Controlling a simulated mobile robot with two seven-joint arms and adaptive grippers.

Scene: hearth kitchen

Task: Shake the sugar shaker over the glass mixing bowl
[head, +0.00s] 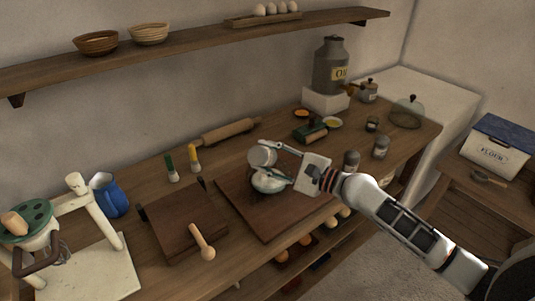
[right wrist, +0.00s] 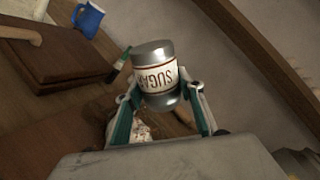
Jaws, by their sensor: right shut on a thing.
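The sugar shaker (head: 262,156) is a small light cylinder with a metal cap. It is held just above the glass mixing bowl (head: 270,183), and the two overlap in the head view. My right gripper (head: 282,160) is shut on the shaker. In the right wrist view the shaker (right wrist: 155,78) sits between the two fingers, and its SUGAR label reads upside down. The bowl stands on a dark wooden board (head: 244,200); how far the shaker is above it is hard to tell. My left gripper is not in view.
A second board (head: 180,228) with a wooden mallet-like tool (head: 202,243) lies left of the bowl. Small jars (head: 381,147) stand at right, near my right arm.

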